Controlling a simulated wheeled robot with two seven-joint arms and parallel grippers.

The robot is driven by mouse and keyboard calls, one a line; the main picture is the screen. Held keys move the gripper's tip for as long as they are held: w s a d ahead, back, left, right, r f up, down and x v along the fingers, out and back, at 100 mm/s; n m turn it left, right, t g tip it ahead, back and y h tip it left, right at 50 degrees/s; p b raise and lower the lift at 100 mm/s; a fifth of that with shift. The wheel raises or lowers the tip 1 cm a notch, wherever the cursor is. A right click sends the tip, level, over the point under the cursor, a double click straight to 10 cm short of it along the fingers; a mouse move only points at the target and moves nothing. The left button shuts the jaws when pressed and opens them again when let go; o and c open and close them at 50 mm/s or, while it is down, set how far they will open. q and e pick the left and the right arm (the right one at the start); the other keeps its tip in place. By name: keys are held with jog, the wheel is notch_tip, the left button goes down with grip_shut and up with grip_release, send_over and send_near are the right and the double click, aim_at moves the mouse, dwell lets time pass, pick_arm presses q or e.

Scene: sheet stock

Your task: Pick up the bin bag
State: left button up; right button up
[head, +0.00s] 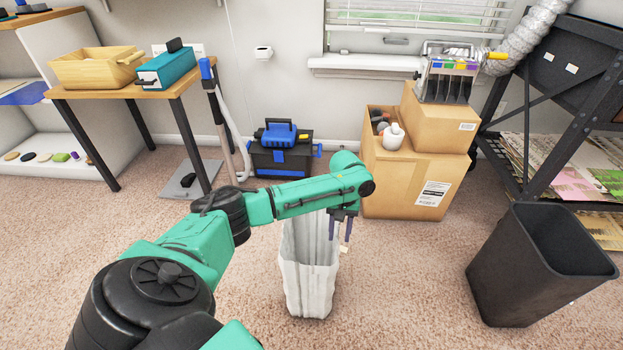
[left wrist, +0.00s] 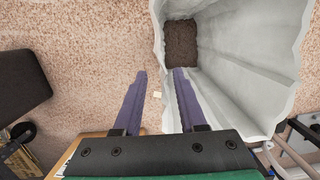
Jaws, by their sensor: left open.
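The bin bag (head: 308,285) is a white, upright, open-topped bag standing on the carpet in the middle of the head view. My left gripper (head: 344,238) is above its right side, pointing down. In the left wrist view the bag (left wrist: 240,70) fills the right part, with a dark patch at its bottom. My left gripper (left wrist: 159,75) is open there. Its right finger shows over the bag's opening and its left finger over carpet, with the bag's near wall edge between them. I cannot tell whether they touch. The arm hides part of the bag's rim. My right gripper does not show.
A black bin (head: 540,265) stands at the right. Cardboard boxes (head: 415,175) stand behind the gripper, with a white bottle (head: 393,137) in one. A black and blue toolbox (head: 281,155) is at the wall. A wooden table (head: 140,90) is at the left. Carpet around the bag is mostly free.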

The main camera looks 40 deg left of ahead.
pick_arm(q)
jog(key=shift+r, duration=0.1)
jog(key=shift+c, duration=0.3)
grip_shut()
dwell(1.0)
